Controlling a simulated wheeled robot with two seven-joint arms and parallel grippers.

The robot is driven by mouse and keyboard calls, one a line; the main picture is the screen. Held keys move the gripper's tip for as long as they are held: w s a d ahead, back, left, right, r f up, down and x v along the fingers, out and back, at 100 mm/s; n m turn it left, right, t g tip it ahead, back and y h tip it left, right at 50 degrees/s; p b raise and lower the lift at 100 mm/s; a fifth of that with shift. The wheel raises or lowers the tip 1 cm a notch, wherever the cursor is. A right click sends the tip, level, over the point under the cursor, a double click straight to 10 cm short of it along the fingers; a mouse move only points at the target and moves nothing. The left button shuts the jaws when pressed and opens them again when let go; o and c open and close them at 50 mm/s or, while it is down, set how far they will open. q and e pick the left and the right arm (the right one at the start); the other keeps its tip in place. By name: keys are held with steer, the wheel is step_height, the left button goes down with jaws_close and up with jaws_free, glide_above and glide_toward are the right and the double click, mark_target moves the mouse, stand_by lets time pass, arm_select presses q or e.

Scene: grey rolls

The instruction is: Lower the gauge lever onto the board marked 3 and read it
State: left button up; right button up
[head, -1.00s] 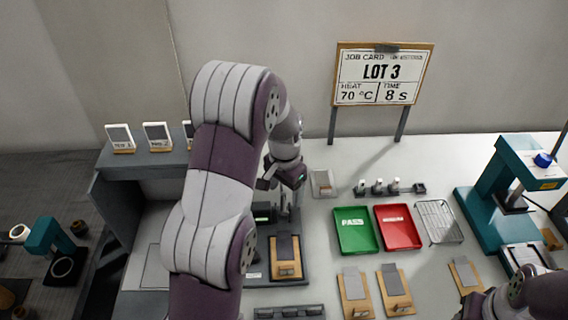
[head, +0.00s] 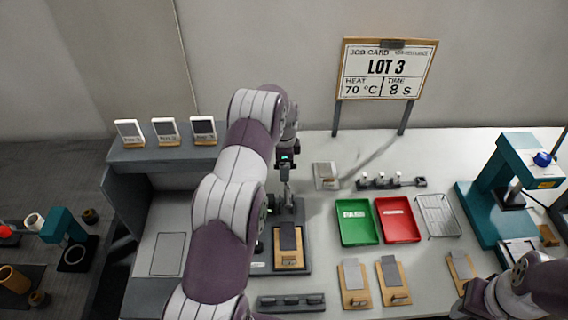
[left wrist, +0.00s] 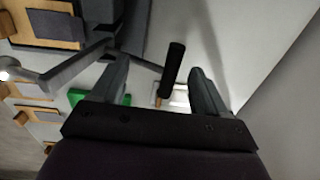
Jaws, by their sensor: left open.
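The gauge (head: 299,214) stands on the bench with a dark base and upright post. A wooden board with a grey plate (head: 288,258) lies on its base; no number is readable on it. My left gripper (head: 286,162) is above the gauge's post. In the left wrist view, the lever's black handle (left wrist: 172,66) shows between the two spread fingers of my left gripper (left wrist: 160,85), apart from both. Whether it is within their reach in depth I cannot tell. The gauge's reading is not visible. Only part of my right arm shows at lower right; its fingers are not visible.
A green tray (head: 356,240) and a red tray (head: 400,238) lie right of the gauge, beside a wire rack (head: 438,234). Several loose boards lie in front. A teal press (head: 503,185) stands at right. A job card (head: 386,68) reads LOT 3, 70 °C, 8 s.

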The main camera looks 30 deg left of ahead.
arm_select(q)
steer(key=shift+f, duration=0.65)
arm_select(e)
steer(key=shift+r, duration=0.15)
arm_select(q)
steer(key=shift+s+d+r, duration=0.1)
jaws_close()
arm_select(e)
steer(key=shift+s+d, duration=0.15)
steer(key=shift+s, duration=0.05)
